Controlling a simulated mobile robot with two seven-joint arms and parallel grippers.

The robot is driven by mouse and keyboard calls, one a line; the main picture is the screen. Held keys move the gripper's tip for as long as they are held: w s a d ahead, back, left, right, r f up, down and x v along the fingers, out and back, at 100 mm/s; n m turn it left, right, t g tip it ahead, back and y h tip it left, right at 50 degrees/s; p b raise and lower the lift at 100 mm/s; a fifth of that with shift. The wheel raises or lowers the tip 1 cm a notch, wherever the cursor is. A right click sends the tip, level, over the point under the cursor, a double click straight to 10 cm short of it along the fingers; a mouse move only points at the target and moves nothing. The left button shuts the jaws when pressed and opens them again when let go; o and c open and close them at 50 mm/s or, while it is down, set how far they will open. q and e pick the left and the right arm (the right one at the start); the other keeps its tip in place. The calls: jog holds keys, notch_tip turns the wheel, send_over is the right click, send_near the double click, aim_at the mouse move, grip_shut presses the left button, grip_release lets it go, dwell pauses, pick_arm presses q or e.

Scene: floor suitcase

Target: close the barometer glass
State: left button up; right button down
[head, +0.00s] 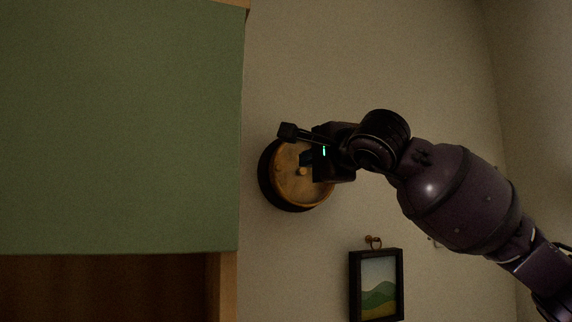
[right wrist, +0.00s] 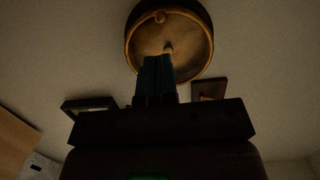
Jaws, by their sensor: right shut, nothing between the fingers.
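The barometer (head: 290,190) is a round brass-coloured disc in a dark round rim, mounted on the wall at the middle of the head view. A small knob (head: 302,171) shows near its centre. In the right wrist view the barometer (right wrist: 190,62) is at the top, its lower edge partly covered by my fingers. My right gripper (head: 306,159) is shut and empty, in front of the disc close to the knob; I cannot tell whether it touches. Its fingers (right wrist: 156,62) point at the disc in the right wrist view. I cannot make out how the glass stands.
A framed landscape picture (head: 379,280) hangs on the wall below and right of the barometer. A large green panel (head: 120,120) with wooden edging (head: 222,285) fills the left. The wall (head: 400,60) above the barometer is bare.

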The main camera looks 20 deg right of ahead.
aim_at(280, 167)
jog(key=p+x, duration=0.1)
jog(key=x, duration=0.8)
jog(key=shift+p, duration=0.4)
pick_arm(q)
jog(key=r, duration=0.1)
jog(key=w+r, duration=0.1)
jog(key=r, duration=0.1)
jog(key=shift+w+d+r, duration=0.1)
jog(key=shift+w, duration=0.15)
jog(key=shift+s, duration=0.1)
